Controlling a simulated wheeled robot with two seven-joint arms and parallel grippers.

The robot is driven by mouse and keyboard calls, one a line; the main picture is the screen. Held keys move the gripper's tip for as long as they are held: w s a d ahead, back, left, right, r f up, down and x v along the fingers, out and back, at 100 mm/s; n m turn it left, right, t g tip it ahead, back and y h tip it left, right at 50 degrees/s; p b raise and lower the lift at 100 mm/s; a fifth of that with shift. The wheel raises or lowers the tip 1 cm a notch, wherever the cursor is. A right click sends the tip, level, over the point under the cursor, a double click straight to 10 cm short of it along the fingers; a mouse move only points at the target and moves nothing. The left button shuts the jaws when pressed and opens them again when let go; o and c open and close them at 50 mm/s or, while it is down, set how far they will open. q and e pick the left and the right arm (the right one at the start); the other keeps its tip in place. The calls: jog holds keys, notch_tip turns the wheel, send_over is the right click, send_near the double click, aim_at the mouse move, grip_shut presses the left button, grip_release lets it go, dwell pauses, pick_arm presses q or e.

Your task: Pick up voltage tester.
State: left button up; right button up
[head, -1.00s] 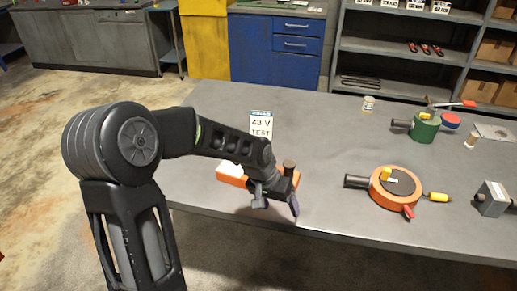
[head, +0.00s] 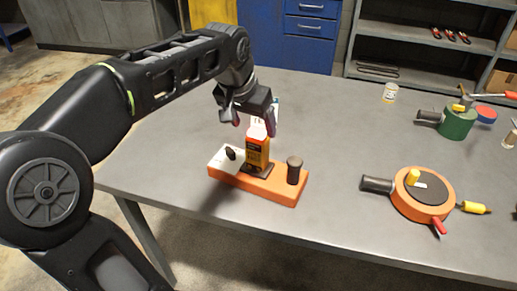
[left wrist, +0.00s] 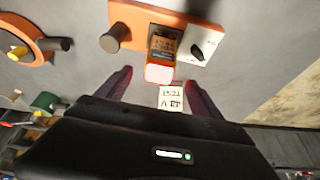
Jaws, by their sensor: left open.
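The voltage tester (head: 257,152), a small orange and black device with a pale red top, stands upright on an orange base block (head: 285,190). In the left wrist view the tester (left wrist: 160,62) shows from above, its top toward the space between my fingers. My left gripper (head: 254,119) is open just above the tester, one finger to each side in the picture. The fingers (left wrist: 158,84) also show apart and empty in the left wrist view. I cannot tell whether they touch the tester's top. My right gripper is not in view.
The base also carries a dark post (head: 294,170) and a white panel with a black knob (head: 231,154). A test sign (left wrist: 171,99) stands behind, mostly hidden in the head view. An orange round device (head: 422,206) and a green cylinder (head: 458,124) are to the right.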

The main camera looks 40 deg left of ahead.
aim_at(259, 138)
pick_arm(q)
jog(key=shift+x, duration=1.45)
jog(key=shift+p+x, duration=0.6)
jog(key=shift+x, duration=2)
jog(key=shift+w, duration=0.15)
jog(key=shift+r, duration=0.1)
grip_shut()
